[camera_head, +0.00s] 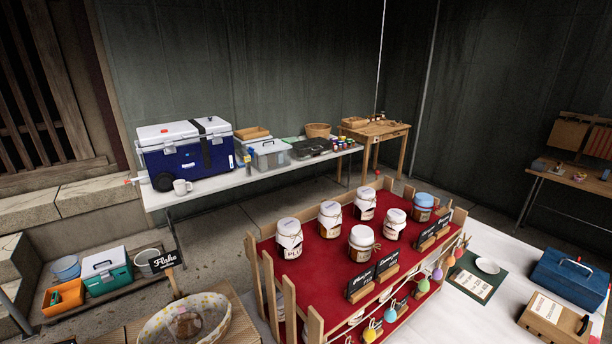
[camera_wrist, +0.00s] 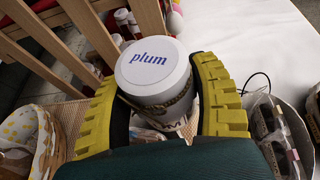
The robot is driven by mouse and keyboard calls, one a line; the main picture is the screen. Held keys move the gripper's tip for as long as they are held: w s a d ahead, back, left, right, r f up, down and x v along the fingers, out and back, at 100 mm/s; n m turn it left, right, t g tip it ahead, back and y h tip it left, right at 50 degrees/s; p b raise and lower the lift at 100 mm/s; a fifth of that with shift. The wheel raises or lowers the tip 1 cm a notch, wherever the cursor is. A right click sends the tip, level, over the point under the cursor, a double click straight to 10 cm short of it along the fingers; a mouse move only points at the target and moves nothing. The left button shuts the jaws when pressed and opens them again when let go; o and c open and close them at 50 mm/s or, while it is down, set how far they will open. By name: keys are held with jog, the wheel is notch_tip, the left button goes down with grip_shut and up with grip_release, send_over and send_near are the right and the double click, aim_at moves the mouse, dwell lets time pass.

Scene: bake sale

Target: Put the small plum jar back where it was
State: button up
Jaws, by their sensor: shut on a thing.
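My gripper (camera_wrist: 160,86) shows in the wrist view, with its yellow ribbed fingers shut around a jar. The small plum jar (camera_wrist: 150,62) has a white lid with "plum" in blue letters; its lower side is partly hidden by the fingers. It is beside the wooden slats of the display stand. In the head view, the stand's red cloth (camera_head: 322,262) carries several cloth-capped jars (camera_head: 330,219), one with a label reading "PLU", and a blue-lidded jar (camera_head: 424,206). My gripper and the held jar are not visible in the head view.
Wooden posts (camera_head: 259,275) edge the stand. Small black signs (camera_head: 361,282) stand before the jars. A lined basket (camera_head: 182,322) is at the front left.

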jog(key=s+d+f, duration=0.8)
jog(key=s, duration=0.3)
notch_tip(320, 180, up, 26)
jog(key=p, duration=3.2)
jog(key=s+d+f, duration=0.4)
jog(key=d, duration=0.1)
jog(key=w+a+r+n+t+y, duration=0.2)
jog(key=w+a+r+n+y, duration=0.1)
jog(key=w+a+n, duration=0.1)
jog(key=shift+a+r+t+y+b, duration=0.2)
jog(key=shift+a+t+y+b, duration=0.2)
jog(key=shift+a, duration=0.1)
